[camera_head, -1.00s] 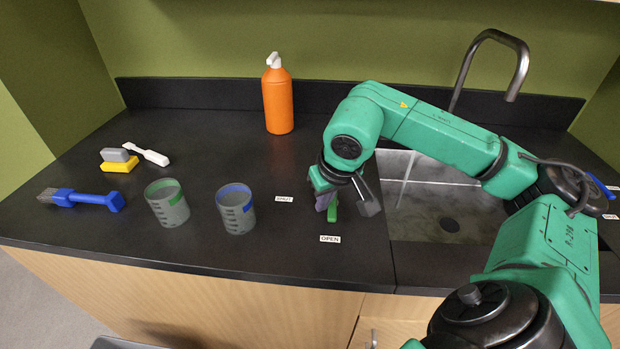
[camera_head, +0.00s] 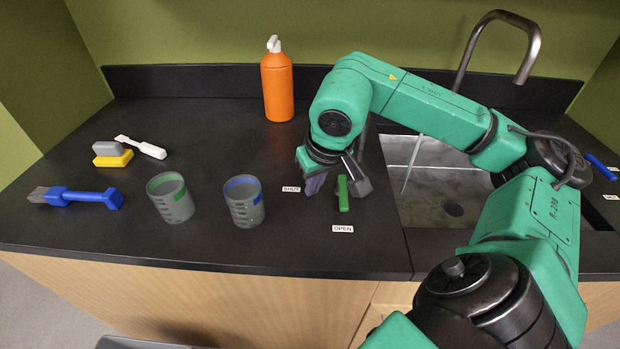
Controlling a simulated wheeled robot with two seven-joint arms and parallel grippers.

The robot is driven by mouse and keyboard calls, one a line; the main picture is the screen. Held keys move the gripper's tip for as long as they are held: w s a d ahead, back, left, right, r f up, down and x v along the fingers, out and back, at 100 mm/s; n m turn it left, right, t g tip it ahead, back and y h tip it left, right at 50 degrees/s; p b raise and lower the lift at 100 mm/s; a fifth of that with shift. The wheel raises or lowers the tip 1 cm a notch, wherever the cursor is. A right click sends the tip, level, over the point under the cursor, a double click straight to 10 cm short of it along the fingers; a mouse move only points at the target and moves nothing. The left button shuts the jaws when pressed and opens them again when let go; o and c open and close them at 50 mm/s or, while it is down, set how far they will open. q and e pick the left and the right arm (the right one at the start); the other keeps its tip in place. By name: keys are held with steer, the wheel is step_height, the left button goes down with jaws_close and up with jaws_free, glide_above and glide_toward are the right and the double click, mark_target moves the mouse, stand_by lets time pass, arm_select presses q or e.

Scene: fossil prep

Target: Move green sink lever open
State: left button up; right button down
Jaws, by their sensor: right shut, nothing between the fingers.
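The green sink lever (camera_head: 343,194) stands on the black counter left of the sink. Its visible arm points toward the front edge, in line with the OPEN label (camera_head: 342,229). The SHUT label (camera_head: 291,189) lies to its left. My right gripper (camera_head: 316,184) is shut and empty, just left of the lever, with a visible gap between its fingers and the lever. The lever's back end is partly hidden by my gripper's dark parts. My left gripper is not in view.
The sink (camera_head: 440,195) with its tall faucet (camera_head: 530,55) is at right, partly behind my arm. A blue lever (camera_head: 600,167) is at far right. Two beakers, green-banded (camera_head: 170,200) and blue-banded (camera_head: 243,205), stand left. An orange bottle (camera_head: 277,88) stands behind; brushes lie far left.

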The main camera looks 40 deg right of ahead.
step_height(320, 180, up, 4)
step_height(320, 180, up, 4)
steer(key=p, duration=0.1)
glide_above(330, 210)
steer(key=shift+r, duration=0.15)
